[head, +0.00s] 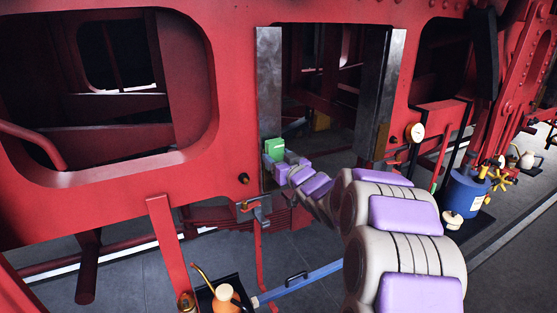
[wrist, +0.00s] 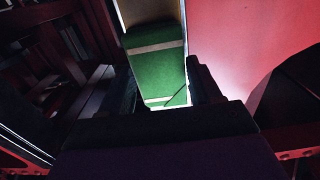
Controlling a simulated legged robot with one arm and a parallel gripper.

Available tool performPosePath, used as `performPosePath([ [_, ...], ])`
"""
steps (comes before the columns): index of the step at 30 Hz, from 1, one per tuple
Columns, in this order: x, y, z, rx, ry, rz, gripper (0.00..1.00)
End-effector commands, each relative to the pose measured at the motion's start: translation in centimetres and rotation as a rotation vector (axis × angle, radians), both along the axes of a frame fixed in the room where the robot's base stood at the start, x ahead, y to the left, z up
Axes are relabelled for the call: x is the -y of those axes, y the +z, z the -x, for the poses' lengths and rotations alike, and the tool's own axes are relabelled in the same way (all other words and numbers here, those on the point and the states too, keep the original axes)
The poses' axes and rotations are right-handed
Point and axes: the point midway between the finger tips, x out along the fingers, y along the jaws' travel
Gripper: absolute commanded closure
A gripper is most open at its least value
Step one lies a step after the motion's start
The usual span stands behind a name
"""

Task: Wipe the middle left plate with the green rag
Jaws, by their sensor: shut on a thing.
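The left grey metal plate (head: 269,75) stands upright along the left side of the middle opening in the red frame. The green rag (head: 274,148) is at the lower part of this plate, in front of it or touching it; I cannot tell which. My gripper (head: 278,162) is shut on the rag at the end of my outstretched arm. In the wrist view the rag (wrist: 157,65) looks like a thick green block with pale bands, held between my two dark fingers. A pale strip shows beyond its far end.
A matching grey plate (head: 383,85) lines the opening's right side. The red frame (head: 215,40) surrounds both. Below are a blue bar (head: 300,287) and an orange-and-white container (head: 227,298).

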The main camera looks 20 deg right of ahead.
Motion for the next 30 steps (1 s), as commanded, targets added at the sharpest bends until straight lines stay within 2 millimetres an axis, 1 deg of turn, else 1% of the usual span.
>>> performPosePath([
  [1,0.0,0.8,0.0,0.001,0.000,0.000,0.61],
  [3,0.0,1.1,0.1,0.000,0.000,0.000,0.61],
  [11,0.0,1.1,-0.3,0.000,0.001,-0.001,0.61],
  [14,0.0,0.6,-0.3,0.000,0.001,0.000,0.61],
  [25,-0.1,-2.5,-0.6,-0.003,0.001,-0.002,0.61],
  [30,-0.1,-3.1,-0.7,-0.004,0.001,0.000,0.61],
])
